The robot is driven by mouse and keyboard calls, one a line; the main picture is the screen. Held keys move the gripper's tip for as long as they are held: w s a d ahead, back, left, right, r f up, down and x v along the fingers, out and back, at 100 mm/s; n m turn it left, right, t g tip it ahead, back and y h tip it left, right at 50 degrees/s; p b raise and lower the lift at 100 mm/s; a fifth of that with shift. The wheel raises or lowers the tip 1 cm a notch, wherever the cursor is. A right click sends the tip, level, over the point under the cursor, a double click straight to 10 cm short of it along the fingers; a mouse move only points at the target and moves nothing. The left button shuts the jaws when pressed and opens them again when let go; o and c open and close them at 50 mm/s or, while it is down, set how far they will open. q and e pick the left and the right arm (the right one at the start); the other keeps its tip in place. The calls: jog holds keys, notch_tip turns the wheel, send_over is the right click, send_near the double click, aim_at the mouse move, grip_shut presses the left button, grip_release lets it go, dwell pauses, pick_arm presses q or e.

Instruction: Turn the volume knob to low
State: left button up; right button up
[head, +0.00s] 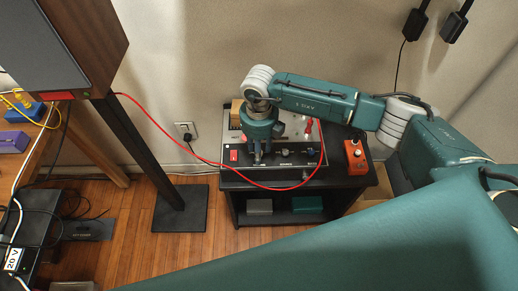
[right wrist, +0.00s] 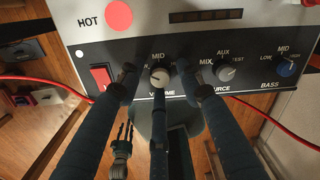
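The volume knob (right wrist: 160,76), dark with a pale cap, is on the front panel of an audio unit (head: 286,158). MID is printed above it, and VOLUME below is partly hidden. Its other marks are hidden by fingers, and I cannot tell its exact setting. My right gripper (right wrist: 158,78) has its three dark fingers spread around the knob, with gaps at the left and right; contact below is unclear. It also shows in the head view (head: 262,158), pointing down at the panel.
A source knob (right wrist: 225,73) and blue bass knob (right wrist: 285,67) are to the right; a red switch (right wrist: 101,77) is to the left. A red cable (head: 205,160) runs to the unit. An orange box (head: 355,157) stands beside it on the black stand (head: 340,185).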

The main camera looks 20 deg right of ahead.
notch_tip(320, 180, up, 12)
dwell(0.7)
dwell(0.4)
